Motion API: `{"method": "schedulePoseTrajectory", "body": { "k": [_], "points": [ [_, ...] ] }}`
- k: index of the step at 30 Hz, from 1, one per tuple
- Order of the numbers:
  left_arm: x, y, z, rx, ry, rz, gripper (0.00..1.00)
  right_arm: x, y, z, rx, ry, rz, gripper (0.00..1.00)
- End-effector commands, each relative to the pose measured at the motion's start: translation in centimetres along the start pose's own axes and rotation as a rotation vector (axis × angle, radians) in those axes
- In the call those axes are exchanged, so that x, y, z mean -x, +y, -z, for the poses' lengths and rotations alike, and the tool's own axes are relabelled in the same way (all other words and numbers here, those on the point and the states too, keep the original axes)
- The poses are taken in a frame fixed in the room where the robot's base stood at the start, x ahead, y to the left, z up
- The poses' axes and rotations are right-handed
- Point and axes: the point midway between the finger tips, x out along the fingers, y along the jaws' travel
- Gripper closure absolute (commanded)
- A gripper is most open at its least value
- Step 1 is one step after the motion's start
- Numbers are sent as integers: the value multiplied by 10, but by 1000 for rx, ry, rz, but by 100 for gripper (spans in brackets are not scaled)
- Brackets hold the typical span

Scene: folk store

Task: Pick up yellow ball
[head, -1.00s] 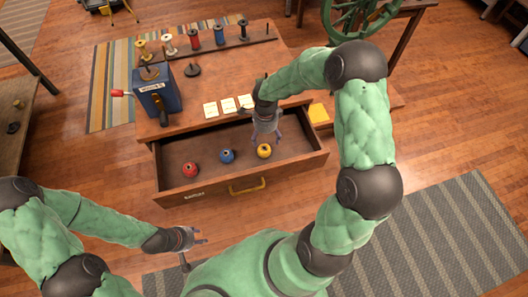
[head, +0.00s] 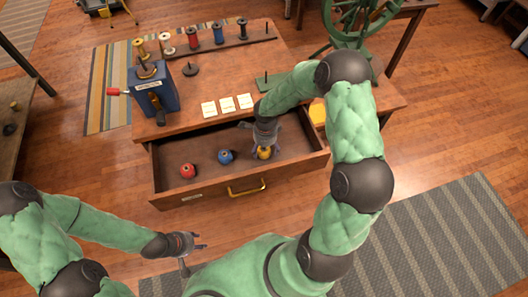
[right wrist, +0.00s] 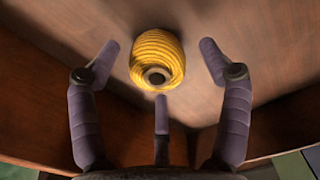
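The yellow ball (head: 265,153) looks like wound yarn with a dark hole in its end. It lies in the open drawer (head: 168,182), toward the right. In the right wrist view the yellow ball (right wrist: 157,59) sits between the spread fingers, with gaps on both sides. My right gripper (head: 263,146) is open, pointing down just above and around the ball; in the head view it partly hides the ball. In the right wrist view the right gripper (right wrist: 160,75) holds nothing. My left gripper (head: 199,243) is open and empty, in front of the drawer at lower left.
A red ball (head: 188,171) and a blue ball (head: 226,156) lie in the drawer to the left. The drawer walls stand close around. On the table are a blue box with a red handle (head: 153,92), paper cards (head: 227,105) and a spool rack (head: 222,42).

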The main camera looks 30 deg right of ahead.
Motion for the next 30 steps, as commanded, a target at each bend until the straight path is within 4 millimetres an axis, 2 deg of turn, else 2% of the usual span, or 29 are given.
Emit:
{"method": "schedulePoseTrajectory", "body": {
  "k": [1, 3, 4, 15, 20, 26, 30],
  "points": [
    [0, 0, 0, 0, 0, 0, 60, 0, 0, 0, 0, 0, 0, 43],
    [0, 0, 0, 0, 0, 0, 60, 0, 0, 0, 0, 0, 0, 62],
    [0, 0, 0, 0, 0, 0, 60, 0, 0, 0, 0, 0, 0, 69],
    [0, 0, 0, 0, 0, 0, 60, 0, 0, 0, 0, 0, -1, 70],
    [4, 1, 0, 0, 0, 0, 60, 7, 0, 0, -1, 0, 0, 70],
    [16, 6, -1, 0, 0, 0, 60, 33, -1, 0, -1, 0, 2, 70],
    [23, 8, -1, 0, 0, 0, 60, 57, 12, -16, 4, -1, 3, 70]
  ]
}}
